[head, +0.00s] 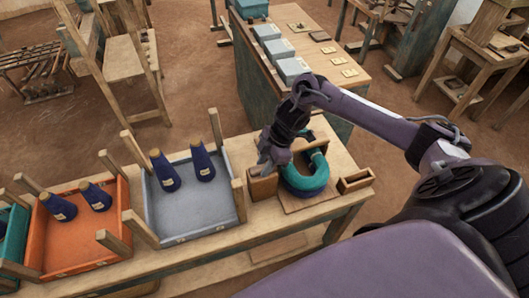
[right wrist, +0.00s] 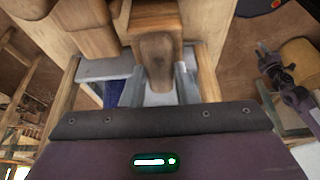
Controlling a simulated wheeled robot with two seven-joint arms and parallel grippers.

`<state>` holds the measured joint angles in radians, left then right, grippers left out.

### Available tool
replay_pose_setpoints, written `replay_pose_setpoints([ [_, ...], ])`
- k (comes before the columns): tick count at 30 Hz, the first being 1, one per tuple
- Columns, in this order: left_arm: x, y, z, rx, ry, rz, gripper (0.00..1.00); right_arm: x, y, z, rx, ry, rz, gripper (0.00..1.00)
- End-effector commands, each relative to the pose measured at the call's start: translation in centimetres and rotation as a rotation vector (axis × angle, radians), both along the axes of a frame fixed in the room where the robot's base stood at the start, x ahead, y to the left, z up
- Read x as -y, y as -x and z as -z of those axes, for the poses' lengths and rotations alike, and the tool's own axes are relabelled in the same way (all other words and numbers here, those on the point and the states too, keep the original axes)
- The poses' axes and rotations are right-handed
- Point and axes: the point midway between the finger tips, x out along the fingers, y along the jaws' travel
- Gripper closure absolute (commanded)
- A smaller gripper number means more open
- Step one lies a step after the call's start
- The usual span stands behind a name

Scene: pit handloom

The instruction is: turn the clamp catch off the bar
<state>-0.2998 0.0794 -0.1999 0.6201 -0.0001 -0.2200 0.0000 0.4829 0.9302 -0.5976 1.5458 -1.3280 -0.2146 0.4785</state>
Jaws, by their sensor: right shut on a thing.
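My right gripper (head: 264,160) reaches down at the left side of the clamp on the bench. In the right wrist view its two grey fingers (right wrist: 160,85) stand on either side of a rounded brown wooden piece, seemingly the clamp catch (right wrist: 158,52), and are shut on it. The wooden bar (head: 311,144) lies across a thick teal loop of yarn (head: 307,178) on a small board. The arm hides part of the bar. Whether the catch still overlaps the bar cannot be told. A small purple and dark arm part, perhaps my left, shows at the right of the wrist view; its fingers are unclear.
A grey tray (head: 213,208) and an orange tray (head: 62,262) with dark blue cones stand left on the bench. A small wooden box (head: 355,181) stands right of the yarn. A table with grey-blue boxes (head: 292,69) is behind. The bench's front edge is clear.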

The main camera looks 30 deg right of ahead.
Motion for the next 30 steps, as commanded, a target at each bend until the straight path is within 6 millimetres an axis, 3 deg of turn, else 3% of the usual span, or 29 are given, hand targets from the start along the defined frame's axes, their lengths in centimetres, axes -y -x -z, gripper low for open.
replay_pose_setpoints([
  [17,-0.01,0.03,0.11,-0.001,0.0,0.0,0.64,0.01,-0.04,-0.11,0.003,0.0,-0.036,0.96],
  [18,-0.01,0.03,0.11,-0.001,0.0,0.0,0.64,0.01,-0.04,-0.11,0.003,0.0,-0.036,0.69],
  [22,-0.01,0.04,0.12,-0.001,0.0,0.0,0.64,0.01,-0.02,-0.09,0.002,0.001,-0.035,0.52],
  [30,-0.02,0.03,0.14,-0.001,0.0,0.0,0.64,0.03,0.02,-0.06,0.001,0.0,-0.034,0.51],
])
